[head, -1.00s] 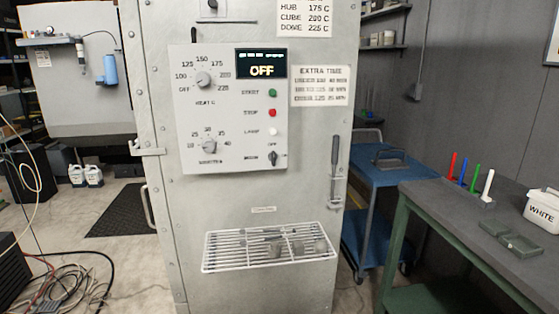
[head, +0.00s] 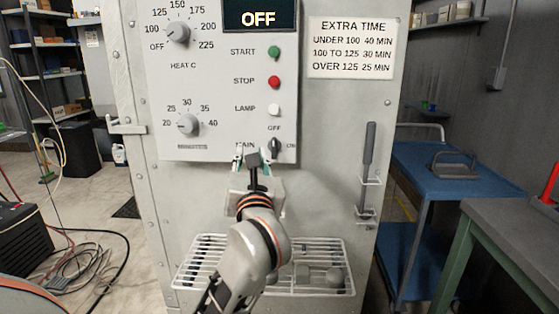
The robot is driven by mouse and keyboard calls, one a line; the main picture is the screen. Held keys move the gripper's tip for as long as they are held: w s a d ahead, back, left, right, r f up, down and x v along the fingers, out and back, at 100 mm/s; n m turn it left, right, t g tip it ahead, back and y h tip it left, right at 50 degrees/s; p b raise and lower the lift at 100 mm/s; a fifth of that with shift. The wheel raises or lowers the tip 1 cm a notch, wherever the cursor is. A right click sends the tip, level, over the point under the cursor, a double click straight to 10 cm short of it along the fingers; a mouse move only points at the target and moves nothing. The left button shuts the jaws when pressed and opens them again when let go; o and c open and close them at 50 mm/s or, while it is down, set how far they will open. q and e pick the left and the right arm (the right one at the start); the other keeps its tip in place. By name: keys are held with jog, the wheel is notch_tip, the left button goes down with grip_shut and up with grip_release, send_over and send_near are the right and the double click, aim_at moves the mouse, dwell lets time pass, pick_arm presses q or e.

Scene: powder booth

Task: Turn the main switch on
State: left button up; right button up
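The main switch (head: 275,146) is a small dark rotary knob at the lower right of the oven's light control panel (head: 215,85). OFF is printed above it and ON to its right. The knob stands about upright, towards OFF. The display (head: 259,17) above reads OFF. My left gripper (head: 252,158) is in front of the panel's lower edge, just left of and slightly below the knob. Its fingertips look apart, with nothing seen between them. It partly covers the MAIN label; I cannot tell whether a finger touches the knob. My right gripper is not in view.
Above the switch are the lamp button (head: 274,109), red stop button (head: 274,82) and green start button (head: 274,53). A wire rack (head: 190,270) juts out below, behind my arm. A dark-handled tool (head: 369,150) hangs at right. A blue cart (head: 460,183) stands beyond.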

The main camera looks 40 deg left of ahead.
aim_at(274, 148)
pick_arm(q)
jog(key=w+h, duration=0.1)
jog(key=w, duration=0.1)
jog(key=w+f+h+b, duration=0.1)
jog(key=w, duration=0.2)
jog(key=w+h+b, duration=0.1)
jog(key=w, duration=0.2)
jog(key=shift+w+f+h, duration=0.15)
jog(key=shift+f+h, duration=0.2)
jog(key=shift+h, duration=0.05)
jog(key=shift+w+a+r, duration=0.15)
jog(key=shift+w+a, duration=0.2)
jog(key=shift+w, duration=0.15)
grip_shut()
